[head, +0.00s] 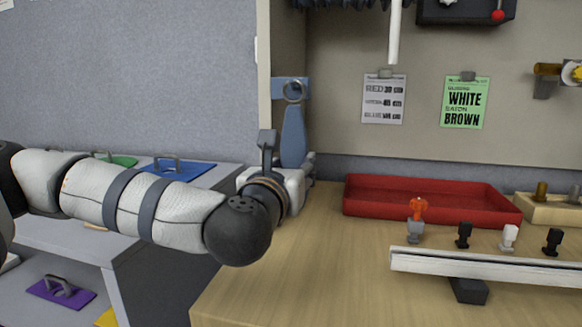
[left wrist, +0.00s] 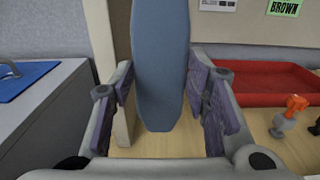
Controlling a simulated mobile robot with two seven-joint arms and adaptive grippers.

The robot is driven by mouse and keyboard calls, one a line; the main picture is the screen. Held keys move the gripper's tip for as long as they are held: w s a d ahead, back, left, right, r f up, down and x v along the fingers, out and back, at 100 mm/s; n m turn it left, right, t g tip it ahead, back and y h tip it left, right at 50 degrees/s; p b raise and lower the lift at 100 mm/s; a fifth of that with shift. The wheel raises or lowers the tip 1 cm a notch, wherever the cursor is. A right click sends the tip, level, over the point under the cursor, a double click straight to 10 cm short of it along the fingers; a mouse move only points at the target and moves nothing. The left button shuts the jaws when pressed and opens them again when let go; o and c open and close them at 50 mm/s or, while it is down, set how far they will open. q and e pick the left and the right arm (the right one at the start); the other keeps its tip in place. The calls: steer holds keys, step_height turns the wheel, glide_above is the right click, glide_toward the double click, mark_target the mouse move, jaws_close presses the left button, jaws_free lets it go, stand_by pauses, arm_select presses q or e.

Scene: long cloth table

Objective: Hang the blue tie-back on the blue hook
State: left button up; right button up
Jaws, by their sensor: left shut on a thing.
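The blue tie-back (head: 293,140) is a long, flat blue strap, upright, with a ring (head: 293,91) at its top. My left gripper (head: 300,172) is shut on its lower part. In the left wrist view the tie-back (left wrist: 160,70) stands between the two purple-padded fingers, its rounded lower end showing. The blue hook's plate (head: 280,82) is on the end panel of the wall unit, at the height of the ring. The ring overlaps the plate in the picture; I cannot tell whether it is around the hook or in front of it. My right gripper is out of view.
A red tray (head: 430,209) lies on the wooden table (head: 330,270) to the right. A white rail (head: 480,268) with several small pegs stands near the front. A blue board with a handle (head: 180,168) lies on the grey unit at left. The table just right of the gripper is clear.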

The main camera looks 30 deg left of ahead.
arm_select(q)
steer(key=o, duration=1.5)
steer(key=shift+c, duration=0.2)
steer(key=v, duration=0.7)
steer(key=shift+s, duration=0.25)
